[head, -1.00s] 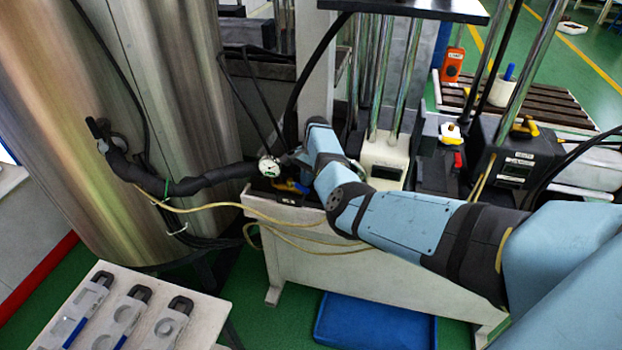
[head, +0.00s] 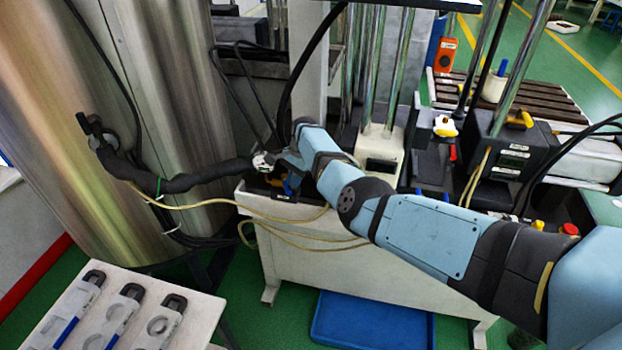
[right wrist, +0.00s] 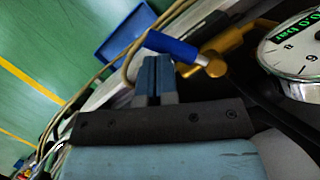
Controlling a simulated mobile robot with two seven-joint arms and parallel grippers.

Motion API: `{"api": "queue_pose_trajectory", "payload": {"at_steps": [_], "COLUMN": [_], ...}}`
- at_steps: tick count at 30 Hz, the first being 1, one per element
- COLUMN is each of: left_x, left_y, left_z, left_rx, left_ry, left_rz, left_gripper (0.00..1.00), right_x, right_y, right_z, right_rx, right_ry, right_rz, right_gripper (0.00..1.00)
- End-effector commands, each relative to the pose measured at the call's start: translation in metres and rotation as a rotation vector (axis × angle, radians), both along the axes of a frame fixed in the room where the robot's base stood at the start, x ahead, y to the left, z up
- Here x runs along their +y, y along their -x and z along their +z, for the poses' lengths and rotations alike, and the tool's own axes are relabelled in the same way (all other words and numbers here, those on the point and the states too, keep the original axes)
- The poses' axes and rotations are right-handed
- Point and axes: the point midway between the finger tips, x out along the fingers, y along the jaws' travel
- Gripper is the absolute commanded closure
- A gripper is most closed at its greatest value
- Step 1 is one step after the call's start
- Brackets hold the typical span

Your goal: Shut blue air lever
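The blue air lever (right wrist: 172,47) shows in the right wrist view, lying across just beyond my right fingertips, with a brass valve fitting (right wrist: 232,40) at its right end. My right gripper (right wrist: 155,62) has its two fingers side by side and shut, with nothing seen between them. The tips are close to the lever; I cannot tell whether they touch it. My left gripper is not in view.
The gauge (right wrist: 295,50) is right of the lever in the wrist view. A black hose (head: 190,184) runs left to a steel tank (head: 80,60). A blue tray (head: 372,322) lies on the floor. A mould table (head: 200,320) stands at lower left.

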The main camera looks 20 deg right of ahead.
Motion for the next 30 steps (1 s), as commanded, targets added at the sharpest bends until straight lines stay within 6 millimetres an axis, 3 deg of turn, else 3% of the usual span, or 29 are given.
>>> {"api": "queue_pose_trajectory", "payload": {"at_steps": [6,30], "left_x": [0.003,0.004], "left_y": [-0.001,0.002], "left_z": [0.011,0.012], "left_rx": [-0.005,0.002], "left_ry": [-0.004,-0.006], "left_rz": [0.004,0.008], "left_gripper": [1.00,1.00], "right_x": [0.017,0.030], "right_y": [0.001,0.001], "right_z": [0.000,-0.003], "right_rx": [0.006,0.006], "right_ry": [0.000,0.000], "right_rz": [-0.146,-0.141], "right_gripper": [1.00,1.00]}}
